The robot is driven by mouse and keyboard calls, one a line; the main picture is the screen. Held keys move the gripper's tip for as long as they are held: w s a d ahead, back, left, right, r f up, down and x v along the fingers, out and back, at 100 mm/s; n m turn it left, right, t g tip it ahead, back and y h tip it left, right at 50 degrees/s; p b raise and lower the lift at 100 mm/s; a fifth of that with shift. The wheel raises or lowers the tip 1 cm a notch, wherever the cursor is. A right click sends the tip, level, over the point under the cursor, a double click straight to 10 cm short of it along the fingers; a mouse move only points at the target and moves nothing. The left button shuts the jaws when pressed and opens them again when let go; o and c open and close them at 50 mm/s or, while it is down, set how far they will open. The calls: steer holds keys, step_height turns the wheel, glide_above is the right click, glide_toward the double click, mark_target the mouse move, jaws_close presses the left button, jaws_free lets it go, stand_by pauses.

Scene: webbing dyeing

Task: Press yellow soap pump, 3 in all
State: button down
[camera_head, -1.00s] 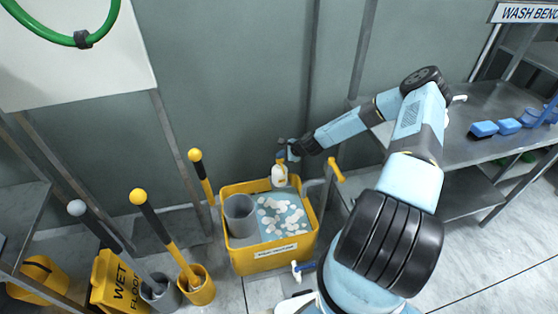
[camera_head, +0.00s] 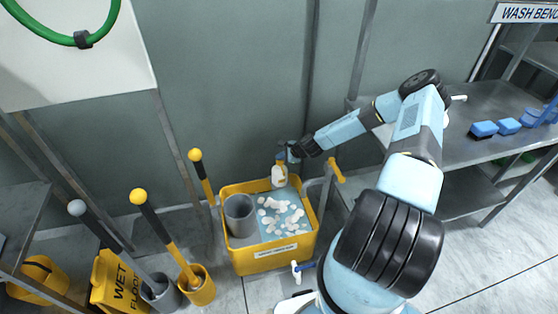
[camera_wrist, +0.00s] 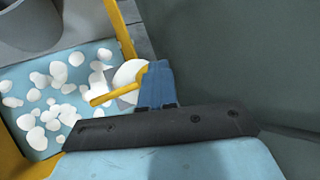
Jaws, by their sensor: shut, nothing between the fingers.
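The soap bottle (camera_head: 279,178) is white with a yellow pump, at the back of the yellow tub. In the wrist view its white body (camera_wrist: 131,72) is seen from above, with the yellow pump spout (camera_wrist: 104,98) pointing left. My gripper (camera_head: 284,154) is over the top of the bottle. In the wrist view its blue fingers (camera_wrist: 158,70) are together, with nothing between them, and cover part of the pump head. I cannot tell whether the fingertips touch the pump or how far it is pressed down.
The yellow tub (camera_head: 271,262) holds pale blue water with white foam patches and a grey cylinder (camera_head: 240,214). A yellow-handled post (camera_head: 336,170) stands right of it. Mops stand at left by a wet-floor sign (camera_head: 116,284). A metal bench (camera_head: 455,140) is at right.

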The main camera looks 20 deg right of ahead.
mark_target(281, 161)
steer(key=shift+f, duration=0.25)
steer(key=shift+r, duration=0.1)
stand_by(0.4)
steer(key=shift+r, duration=1.2)
steer(key=shift+r, duration=2.55)
